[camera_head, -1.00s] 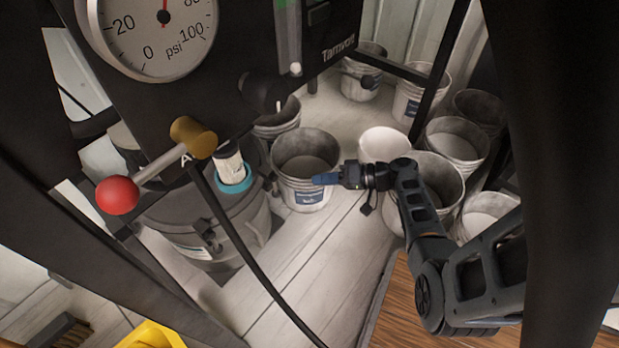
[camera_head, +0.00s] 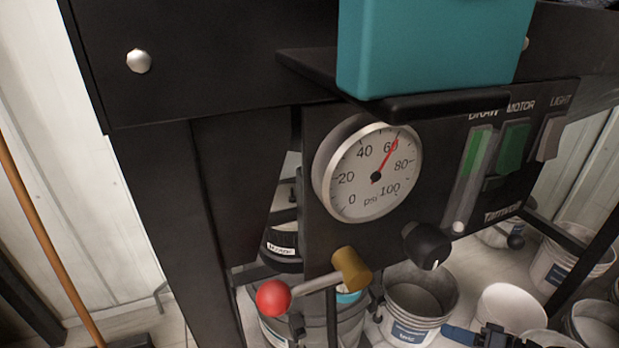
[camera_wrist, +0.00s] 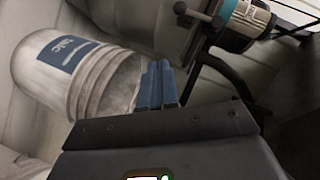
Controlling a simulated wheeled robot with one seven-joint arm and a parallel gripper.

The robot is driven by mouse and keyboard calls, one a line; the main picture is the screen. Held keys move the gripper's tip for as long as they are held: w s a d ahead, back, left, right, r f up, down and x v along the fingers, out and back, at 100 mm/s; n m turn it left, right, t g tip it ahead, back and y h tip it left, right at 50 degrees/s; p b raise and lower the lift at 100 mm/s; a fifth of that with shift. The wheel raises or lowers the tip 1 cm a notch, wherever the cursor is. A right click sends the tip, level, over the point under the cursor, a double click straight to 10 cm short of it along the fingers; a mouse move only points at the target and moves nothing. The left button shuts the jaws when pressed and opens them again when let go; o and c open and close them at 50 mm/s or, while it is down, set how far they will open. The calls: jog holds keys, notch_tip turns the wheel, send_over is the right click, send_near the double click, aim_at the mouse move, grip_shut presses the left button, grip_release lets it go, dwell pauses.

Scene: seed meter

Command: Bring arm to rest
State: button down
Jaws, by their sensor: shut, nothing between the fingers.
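My gripper (camera_head: 462,335) shows at the bottom right of the head view, in front of the buckets, with only its blue fingers and a dark part of the wrist in the picture. In the wrist view its blue fingers (camera_wrist: 158,85) are together with nothing between them. The fingers point toward a white bucket (camera_wrist: 75,72) with a blue label, apart from the seed meter's panel. Most of my arm is outside the head view.
The black panel carries a pressure gauge (camera_head: 376,176), a black knob (camera_head: 427,246) and a lever with a red ball (camera_head: 273,297). Several buckets (camera_head: 418,300) stand on the floor below. A teal box (camera_head: 430,45) sits above the panel. A broom handle (camera_head: 45,240) leans at left.

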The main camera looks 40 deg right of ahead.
jog(key=s+a+f+n+g+h, duration=0.1)
jog(key=s+a+f+g+h, duration=0.1)
jog(key=s+a+f+g, duration=0.25)
jog(key=s+a+f+n+g+h, duration=0.1)
jog(key=s+a+f+g+h, duration=0.15)
jog(key=s+a, duration=0.4)
jog(key=s+a+r+n+h, duration=0.2)
jog(key=a+r, duration=0.3)
jog(key=a, duration=0.1)
jog(key=s+a+r+n+t+y, duration=0.1)
jog(key=a+r+n+t, duration=0.45)
jog(key=r, duration=0.95)
jog(key=s+a+r+t+y, duration=0.1)
jog(key=a+r+t, duration=0.1)
jog(key=a+r, duration=0.9)
jog(key=d+r+p, duration=0.1)
jog(key=r+p, duration=1.4)
jog(key=r, duration=0.1)
jog(key=d+r+p, duration=0.2)
jog(key=r+p, duration=1.3)
jog(key=r, duration=0.1)
jog(key=shift+d+r, duration=0.3)
jog(key=shift+r, duration=0.1)
